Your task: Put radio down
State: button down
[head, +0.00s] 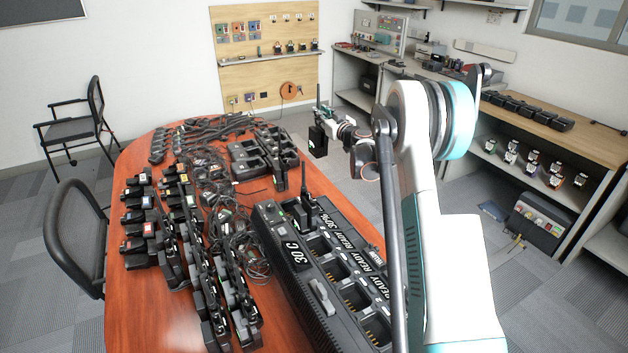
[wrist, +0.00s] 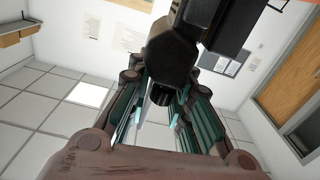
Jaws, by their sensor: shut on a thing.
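A black radio (head: 318,139) with an upright antenna is in my gripper (head: 328,118), held in the air beyond the right far part of the table. In the wrist view my gripper (wrist: 160,110) has its fingers closed around the dark radio (wrist: 172,55), which hides part of the fingertips. The wooden table (head: 160,310) lies below and to the left of the gripper. A large black multi-bay charger (head: 310,290) stands at its near right edge, with one radio (head: 304,205) upright in its far end and several open bays.
The table is crowded with radios, batteries (head: 140,215), coiled cables (head: 215,190) and small chargers (head: 250,160). Bare tabletop shows at the near left. Chairs (head: 75,235) stand at the left; a shelf bench (head: 560,130) lines the right wall.

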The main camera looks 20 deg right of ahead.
notch_tip(320, 180, down, 19)
jog(key=b, duration=0.6)
jog(key=shift+s+f, duration=0.1)
jog(key=c, duration=1.4)
grip_release()
jog(key=shift+c, duration=0.2)
jog(key=s+p, duration=0.3)
jog(key=s, duration=0.9)
jog(key=shift+d, duration=0.2)
